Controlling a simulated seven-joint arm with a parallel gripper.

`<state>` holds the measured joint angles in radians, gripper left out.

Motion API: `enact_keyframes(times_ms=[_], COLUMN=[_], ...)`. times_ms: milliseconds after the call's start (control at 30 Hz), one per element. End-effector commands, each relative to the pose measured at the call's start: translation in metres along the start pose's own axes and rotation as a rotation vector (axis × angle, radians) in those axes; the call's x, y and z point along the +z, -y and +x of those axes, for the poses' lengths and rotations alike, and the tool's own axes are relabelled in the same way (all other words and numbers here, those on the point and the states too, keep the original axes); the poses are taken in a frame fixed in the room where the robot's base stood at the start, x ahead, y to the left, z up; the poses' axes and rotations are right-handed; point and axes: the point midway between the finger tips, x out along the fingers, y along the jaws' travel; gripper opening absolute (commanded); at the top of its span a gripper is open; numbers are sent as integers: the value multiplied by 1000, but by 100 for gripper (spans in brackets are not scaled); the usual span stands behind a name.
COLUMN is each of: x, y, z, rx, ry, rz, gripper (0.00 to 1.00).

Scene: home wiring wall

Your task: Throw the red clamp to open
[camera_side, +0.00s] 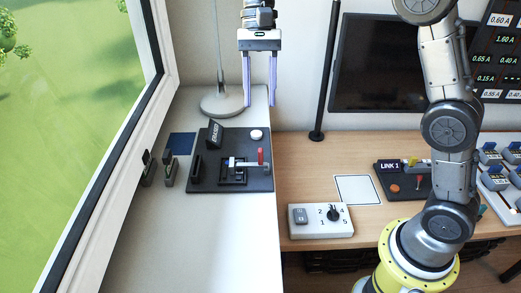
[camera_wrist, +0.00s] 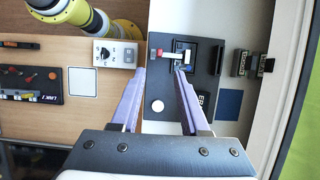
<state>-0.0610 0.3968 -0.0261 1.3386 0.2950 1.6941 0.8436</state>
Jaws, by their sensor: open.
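The red clamp (camera_side: 260,155) has a short red handle that stands upright at the right side of a dark board (camera_side: 205,180) on the white sill. A pale bar runs left from the handle over a black frame (camera_side: 232,175). The red handle also shows in the wrist view (camera_wrist: 153,61), between and beyond the fingertips. My gripper (camera_side: 260,104) is open and empty, pointing down above the board's far right part. Its two lilac fingers also show in the wrist view (camera_wrist: 161,72). They look apart from the clamp.
On the board are a black upright plate (camera_side: 215,135) and a white round knob (camera_side: 256,135). A lamp base (camera_side: 222,104) stands behind. A white dial box (camera_side: 320,220) and a LINK 1 board (camera_side: 405,188) sit right. The window frame (camera_side: 135,120) bounds the left.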

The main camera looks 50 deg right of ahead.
Motion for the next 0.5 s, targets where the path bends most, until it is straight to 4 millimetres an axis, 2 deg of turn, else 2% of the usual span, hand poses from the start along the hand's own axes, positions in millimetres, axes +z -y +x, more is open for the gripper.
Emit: enact_keyframes(times_ms=[500], x=[1], y=[-2], z=[96], rx=[4], ry=[1], rz=[-1], gripper=[45])
